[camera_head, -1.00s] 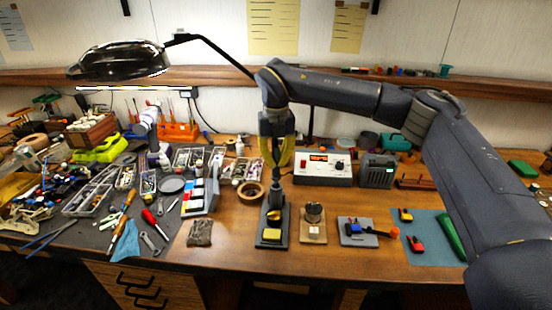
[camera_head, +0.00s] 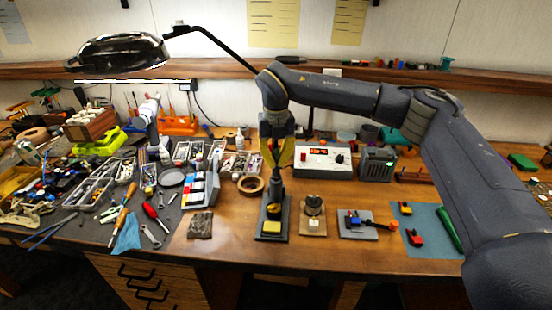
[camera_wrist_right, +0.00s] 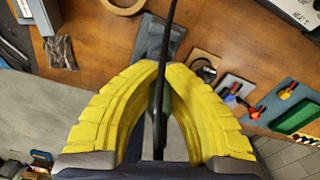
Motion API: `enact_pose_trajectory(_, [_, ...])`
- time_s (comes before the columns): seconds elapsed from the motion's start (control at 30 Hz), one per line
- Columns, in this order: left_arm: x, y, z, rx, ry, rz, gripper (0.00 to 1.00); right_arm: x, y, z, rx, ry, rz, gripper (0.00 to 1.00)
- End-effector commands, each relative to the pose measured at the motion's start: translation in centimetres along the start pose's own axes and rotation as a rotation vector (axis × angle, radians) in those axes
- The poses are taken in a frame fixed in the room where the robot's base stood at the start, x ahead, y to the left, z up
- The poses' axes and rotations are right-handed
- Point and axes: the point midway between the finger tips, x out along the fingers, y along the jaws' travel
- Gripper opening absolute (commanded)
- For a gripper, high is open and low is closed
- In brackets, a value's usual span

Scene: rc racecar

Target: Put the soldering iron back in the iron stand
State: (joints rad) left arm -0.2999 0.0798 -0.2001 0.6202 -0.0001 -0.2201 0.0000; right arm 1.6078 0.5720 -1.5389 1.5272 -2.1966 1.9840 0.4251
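The iron stand (camera_head: 285,228) is a dark base with an upright holder and a yellow sponge, on the bench below my right gripper (camera_head: 276,168). It also shows in the right wrist view (camera_wrist_right: 150,42). The yellow fingers (camera_wrist_right: 163,66) are close together around a dark, slim piece that looks like the soldering iron (camera_head: 276,182). The iron is near upright, directly over the stand's holder. Whether its tip is inside the holder is hidden. A thin black line, perhaps its cord, crosses between the fingers in the wrist view. My left gripper is out of view.
A tape ring (camera_head: 250,185) and a white station (camera_head: 323,161) with a red display stand behind the stand. A small wooden block base (camera_head: 313,228) is close on its right. A blue mat (camera_head: 425,240) lies farther right. Tools crowd the left; a black lamp (camera_head: 118,52) hangs above.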

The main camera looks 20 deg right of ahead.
Motion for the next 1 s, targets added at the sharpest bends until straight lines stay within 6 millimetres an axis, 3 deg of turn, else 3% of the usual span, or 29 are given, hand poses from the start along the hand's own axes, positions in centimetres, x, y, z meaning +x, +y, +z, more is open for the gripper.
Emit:
enact_pose_trajectory(0.47, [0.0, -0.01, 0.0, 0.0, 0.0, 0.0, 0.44, 0.31, -0.01, -0.01, 0.0, 0.0, 0.0, 0.0])
enact_pose_trajectory(0.7, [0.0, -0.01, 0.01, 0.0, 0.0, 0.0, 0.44, 0.3, -0.01, -0.01, 0.0, 0.0, 0.0, 0.29])
enact_pose_trajectory(0.87, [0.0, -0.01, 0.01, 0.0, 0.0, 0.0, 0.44, 0.3, -0.01, -0.01, 0.001, 0.0, 0.0, 0.31])
enact_pose_trajectory(1.0, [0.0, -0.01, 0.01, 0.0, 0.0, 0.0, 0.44, 0.32, -0.01, -0.01, 0.0, 0.0, 0.0, 0.48])
